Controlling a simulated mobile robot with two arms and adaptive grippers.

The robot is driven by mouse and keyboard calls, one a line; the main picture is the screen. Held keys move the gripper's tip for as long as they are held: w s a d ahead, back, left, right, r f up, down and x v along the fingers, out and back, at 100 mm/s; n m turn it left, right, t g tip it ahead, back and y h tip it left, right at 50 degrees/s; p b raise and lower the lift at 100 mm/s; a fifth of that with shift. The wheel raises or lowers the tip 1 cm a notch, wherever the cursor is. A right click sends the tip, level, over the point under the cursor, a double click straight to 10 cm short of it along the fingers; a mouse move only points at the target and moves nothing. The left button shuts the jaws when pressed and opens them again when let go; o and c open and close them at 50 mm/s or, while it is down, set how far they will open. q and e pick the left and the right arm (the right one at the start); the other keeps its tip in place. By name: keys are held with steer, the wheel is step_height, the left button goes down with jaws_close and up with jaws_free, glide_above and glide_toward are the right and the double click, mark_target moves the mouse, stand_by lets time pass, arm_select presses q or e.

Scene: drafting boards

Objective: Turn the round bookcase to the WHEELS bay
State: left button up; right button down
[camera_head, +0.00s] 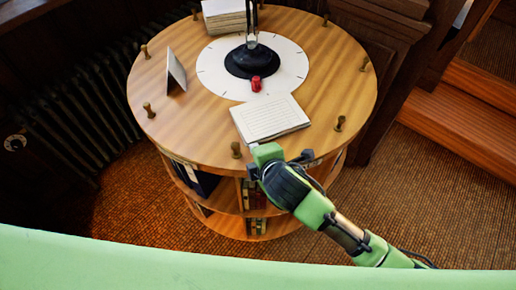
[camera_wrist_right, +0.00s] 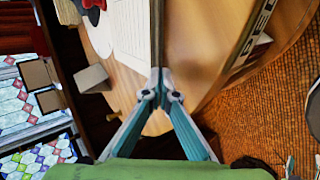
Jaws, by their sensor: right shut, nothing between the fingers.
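The round bookcase (camera_head: 190,110) is a wooden drum with shelves below and several turned pegs, such as the front peg (camera_head: 236,150), around its top. A book bay (camera_head: 252,195) and a bay with dark binders (camera_head: 195,178) face the front. In the right wrist view a label strip (camera_wrist_right: 250,38) on the bookcase side shows part of a word, seemingly "DEL"; I see no readable WHEELS label. My right gripper (camera_head: 262,152) is at the near rim, right of the front peg; its fingertips (camera_wrist_right: 160,76) are together and empty. Contact with the bookcase cannot be told. My left gripper is out of view.
On top are a lined pad (camera_head: 268,118), a red object (camera_head: 256,84), a black lamp base (camera_head: 238,62) on a white dial (camera_head: 213,80), a standing card (camera_head: 176,70) and stacked papers (camera_head: 226,18). A radiator (camera_head: 85,115) stands left; wooden steps (camera_head: 460,120) are right.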

mark_target(237, 150)
steer(key=shift+m, duration=0.4)
steer(key=a, duration=0.5)
steer(key=shift+s+a, duration=0.15)
steer(key=shift+a, duration=0.05)
steer(key=shift+h, duration=0.3)
